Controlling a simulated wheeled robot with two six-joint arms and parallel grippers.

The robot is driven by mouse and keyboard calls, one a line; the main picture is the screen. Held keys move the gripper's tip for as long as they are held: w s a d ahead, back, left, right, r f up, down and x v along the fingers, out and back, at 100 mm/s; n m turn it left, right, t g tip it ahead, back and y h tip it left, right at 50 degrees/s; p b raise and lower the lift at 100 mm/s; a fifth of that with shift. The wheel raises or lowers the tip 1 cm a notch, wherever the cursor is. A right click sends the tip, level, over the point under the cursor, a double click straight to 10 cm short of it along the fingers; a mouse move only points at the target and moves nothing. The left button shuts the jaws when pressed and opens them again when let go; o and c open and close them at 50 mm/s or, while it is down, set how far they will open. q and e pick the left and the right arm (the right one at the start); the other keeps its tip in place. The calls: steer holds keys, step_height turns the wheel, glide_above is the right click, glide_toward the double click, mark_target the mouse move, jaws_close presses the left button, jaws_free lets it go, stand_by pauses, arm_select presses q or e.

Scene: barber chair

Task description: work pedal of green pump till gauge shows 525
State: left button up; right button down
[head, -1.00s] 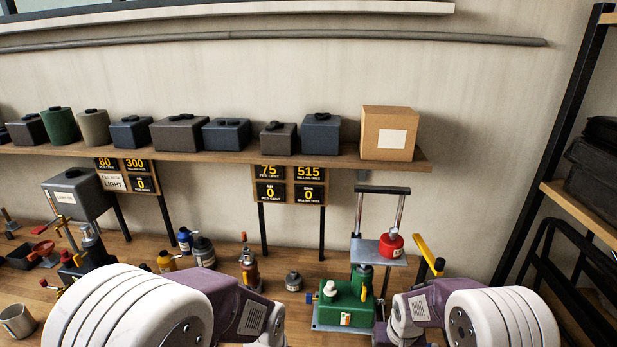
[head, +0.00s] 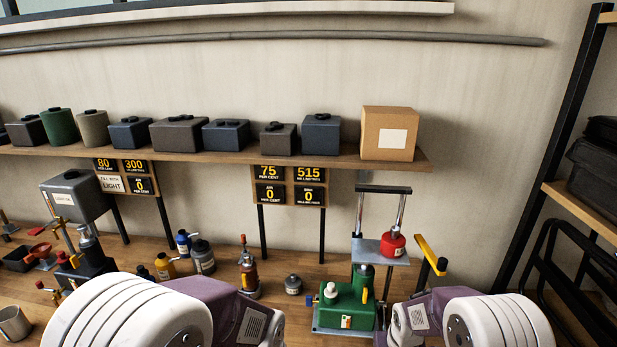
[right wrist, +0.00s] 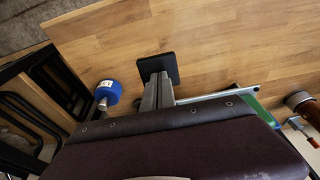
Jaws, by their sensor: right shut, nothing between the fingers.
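The green pump (head: 346,306) stands on a grey plate at the lower middle right of the head view, partly behind my right arm. A yellow lever (head: 431,254) with a black end rises to its right. The number board (head: 289,184) under the shelf shows 75 and 515 above, and 0 and 0 below. In the right wrist view my right gripper (right wrist: 157,91) is shut and empty, pointing at a black pad (right wrist: 158,66); I cannot tell if they touch, or if the pad is the pedal. My left gripper is out of view.
A second number board (head: 125,178) shows 80, 300 and 0. A red canister (head: 392,244) sits on the raised grey platform (head: 365,249) behind the pump. Several bottles crowd the bench to the left. A blue round object (right wrist: 108,92) is left of my right gripper. A black rack stands at right.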

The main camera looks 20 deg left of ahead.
steer(key=shift+b+x, duration=0.55)
steer(key=shift+x, duration=0.4)
steer(key=p+v, duration=0.4)
steer(key=v, duration=0.1)
steer(key=shift+w+r, duration=0.2)
steer(key=shift+f, duration=0.2)
steer(key=w+p+v, duration=0.1)
steer(key=p+v, duration=0.3)
steer(key=v, duration=0.2)
steer(key=shift+w+a+p, duration=0.15)
steer(key=shift+w+p, duration=0.05)
steer(key=shift+p, duration=0.15)
